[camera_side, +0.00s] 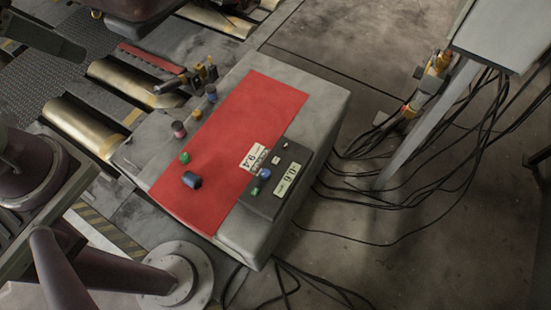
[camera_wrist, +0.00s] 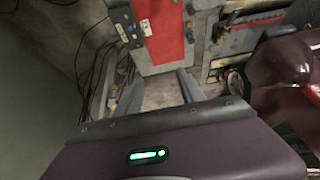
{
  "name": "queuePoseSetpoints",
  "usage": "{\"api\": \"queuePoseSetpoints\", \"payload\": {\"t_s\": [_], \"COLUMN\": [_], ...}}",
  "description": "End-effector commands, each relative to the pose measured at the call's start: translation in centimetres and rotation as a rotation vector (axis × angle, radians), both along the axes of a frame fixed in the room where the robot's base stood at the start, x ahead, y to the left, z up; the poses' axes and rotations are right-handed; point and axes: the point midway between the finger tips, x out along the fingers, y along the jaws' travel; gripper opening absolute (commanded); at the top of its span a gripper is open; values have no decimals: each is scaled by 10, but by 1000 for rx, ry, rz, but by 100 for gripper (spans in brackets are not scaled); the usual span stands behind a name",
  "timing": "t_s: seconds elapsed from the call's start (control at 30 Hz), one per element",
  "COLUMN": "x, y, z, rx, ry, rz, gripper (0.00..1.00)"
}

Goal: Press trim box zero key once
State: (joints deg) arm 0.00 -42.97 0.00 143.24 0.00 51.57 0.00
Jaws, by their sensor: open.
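The trim box (camera_side: 267,205) is a dark panel at the right edge of the red mat, on the grey console. It carries a display reading about 0.0 (camera_side: 287,179), a blue key (camera_side: 265,173), a green key (camera_side: 254,191) and a small pale key (camera_side: 276,160). Key labels are too small to read, so I cannot tell which is the zero key. In the wrist view the trim box (camera_wrist: 123,27) shows at the top. My gripper (camera_wrist: 158,94) is open and empty, its two grey fingers wide apart. The fingers are apart from the trim box and point towards the floor area beside the console.
A white card reading about 9.4 (camera_side: 254,157) lies on the red mat (camera_side: 230,125). Black cables (camera_side: 360,205) trail on the floor at right. Metal rollers (camera_side: 88,130) lie left.

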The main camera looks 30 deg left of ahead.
Motion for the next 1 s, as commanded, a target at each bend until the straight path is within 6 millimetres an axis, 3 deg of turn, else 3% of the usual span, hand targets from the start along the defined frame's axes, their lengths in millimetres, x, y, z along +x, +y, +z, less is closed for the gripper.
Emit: {"api": "queuePoseSetpoints", "payload": {"t_s": [0.03,0.2,1.0], "x": [0,0,0], "y": [0,0,0], "z": [0,0,0], "rx": [0,0,0], "ry": [0,0,0], "rz": [0,0,0], "gripper": [34,0,0]}}
